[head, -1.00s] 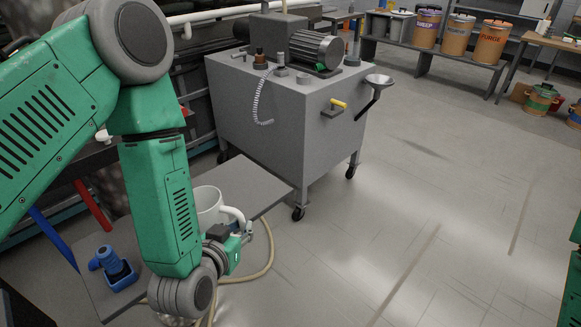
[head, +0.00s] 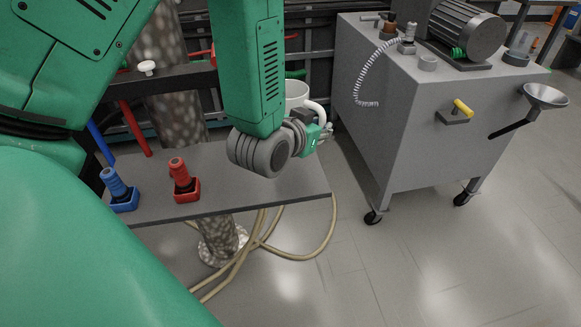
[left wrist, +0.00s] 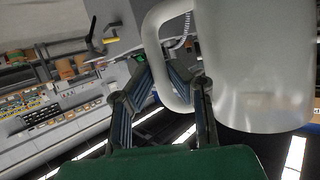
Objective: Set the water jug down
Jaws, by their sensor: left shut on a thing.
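The white water jug (head: 297,92) shows in the head view behind my left forearm, which hides much of it. Its handle (head: 317,112) points right. My left gripper (head: 322,135) is at the handle. In the left wrist view the jug's body (left wrist: 255,70) fills the right side, and my left gripper's two fingers (left wrist: 172,92) are shut on the handle (left wrist: 154,45). The jug is over or on the far right part of the grey shelf (head: 245,185); I cannot tell whether its base touches it. My right gripper is not in view.
A blue fitting (head: 118,190) and a red fitting (head: 183,180) stand on the shelf's left part. Hoses (head: 262,243) hang below it. A grey wheeled cabinet (head: 405,120) with a motor and funnel (head: 545,96) stands to the right. The shelf's front middle is clear.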

